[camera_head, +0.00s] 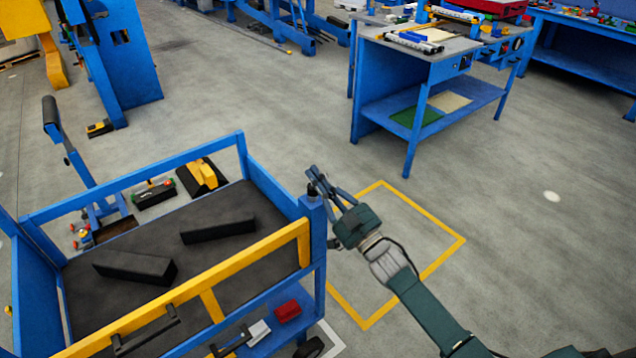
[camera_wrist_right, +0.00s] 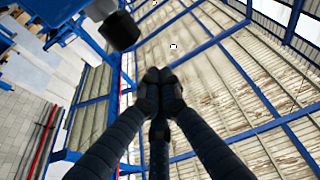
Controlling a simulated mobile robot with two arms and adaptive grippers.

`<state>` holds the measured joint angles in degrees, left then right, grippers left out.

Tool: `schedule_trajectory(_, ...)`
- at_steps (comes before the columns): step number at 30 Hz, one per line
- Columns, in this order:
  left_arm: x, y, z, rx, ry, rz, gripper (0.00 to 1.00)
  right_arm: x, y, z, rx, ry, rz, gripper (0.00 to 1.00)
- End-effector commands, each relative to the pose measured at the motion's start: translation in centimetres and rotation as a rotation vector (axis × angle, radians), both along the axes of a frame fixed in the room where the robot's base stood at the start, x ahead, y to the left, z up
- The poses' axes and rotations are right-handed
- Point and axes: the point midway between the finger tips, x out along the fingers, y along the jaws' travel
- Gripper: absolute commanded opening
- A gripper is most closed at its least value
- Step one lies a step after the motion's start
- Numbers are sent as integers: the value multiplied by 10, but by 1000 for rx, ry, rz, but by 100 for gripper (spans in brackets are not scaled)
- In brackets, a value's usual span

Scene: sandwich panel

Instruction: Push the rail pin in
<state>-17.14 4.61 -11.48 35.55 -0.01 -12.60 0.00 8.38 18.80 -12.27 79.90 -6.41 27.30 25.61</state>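The blue cart's near right corner post (camera_head: 313,225) stands at the end of its yellow rail (camera_head: 230,287). A small dark knob (camera_head: 333,243) sticks out from the post's right side, and a dark piece shows at the post top. In the right wrist view, a black cylindrical knob (camera_wrist_right: 120,30), seemingly the rail pin, juts from a blue part. I cannot tell which dark piece it matches or how deep it sits. My right gripper (camera_head: 319,178) is beside the post top. Its fingers (camera_wrist_right: 161,78) meet at the tips with nothing between them, apart from the knob. My left gripper is out of view.
Two black blocks (camera_head: 135,266) (camera_head: 218,229) lie on the cart's dark deck (camera_head: 197,268). A red box (camera_head: 287,311) is on the lower shelf. A blue workbench (camera_head: 430,75) stands behind. Floor inside the yellow outline (camera_head: 415,265) is clear around my right arm.

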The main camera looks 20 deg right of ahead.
Motion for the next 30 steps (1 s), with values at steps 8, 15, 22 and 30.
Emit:
schedule_trajectory(8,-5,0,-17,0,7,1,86,-61,-23,-28,-2,2,0,0)
schedule_trajectory(15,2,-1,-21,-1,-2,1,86,-85,-32,-34,-1,-1,0,0)
schedule_trajectory(22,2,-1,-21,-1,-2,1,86,-89,-33,-34,0,-2,1,0)
schedule_trajectory(30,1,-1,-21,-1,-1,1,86,-88,-33,-34,-1,-2,1,0)
